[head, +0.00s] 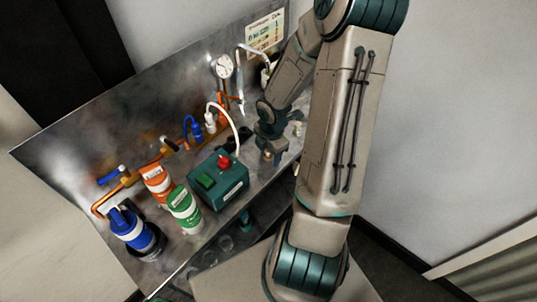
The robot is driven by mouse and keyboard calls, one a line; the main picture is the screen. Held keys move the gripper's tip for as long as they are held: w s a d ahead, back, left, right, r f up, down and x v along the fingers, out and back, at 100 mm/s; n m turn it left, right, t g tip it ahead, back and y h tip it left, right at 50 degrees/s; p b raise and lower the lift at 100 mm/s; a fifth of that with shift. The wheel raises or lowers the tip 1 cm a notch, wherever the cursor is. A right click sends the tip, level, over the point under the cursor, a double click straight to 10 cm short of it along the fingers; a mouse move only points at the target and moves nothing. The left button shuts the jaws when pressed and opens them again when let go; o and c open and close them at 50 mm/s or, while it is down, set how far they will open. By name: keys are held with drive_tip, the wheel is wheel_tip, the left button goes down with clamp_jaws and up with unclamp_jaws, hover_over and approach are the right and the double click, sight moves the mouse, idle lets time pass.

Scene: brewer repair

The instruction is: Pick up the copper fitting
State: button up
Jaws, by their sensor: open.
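My gripper (271,156) is in the head view, at the right part of the metal counter, pointing down close to the counter top. It is open, and I see nothing held in it. I cannot pick out the loose copper fitting with certainty; my gripper and arm cover part of that area. A few small pale and brownish pieces show just right of the gripper, too small to identify.
A green control box (218,180) with a red button stands left of my gripper. Blue (130,226), orange (157,182) and green (184,208) canisters stand further left. Copper piping (150,165), a gauge (223,66) and hoses line the metal back panel (110,120).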

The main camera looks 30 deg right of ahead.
drive_tip(key=c, duration=1.1)
drive_tip(key=shift+r, duration=0.1)
drive_tip(key=shift+r, duration=0.45)
drive_tip(key=r+p, duration=0.1)
drive_tip(key=r, duration=0.1)
drive_tip(key=d+r, duration=0.1)
drive_tip(key=r, duration=0.1)
drive_tip(key=shift+s+p, duration=0.15)
drive_tip(key=shift+p, duration=0.2)
drive_tip(key=s+d+r, duration=0.1)
drive_tip(key=d+r, duration=0.1)
drive_tip(key=d, duration=0.1)
drive_tip(key=s+d+r+p, duration=0.1)
drive_tip(key=d+r, duration=0.1)
drive_tip(key=d, duration=0.1)
drive_tip(key=s+d+r+p, duration=0.1)
drive_tip(key=d+r, duration=0.1)
drive_tip(key=d, duration=0.2)
drive_tip(key=shift+s, duration=0.25)
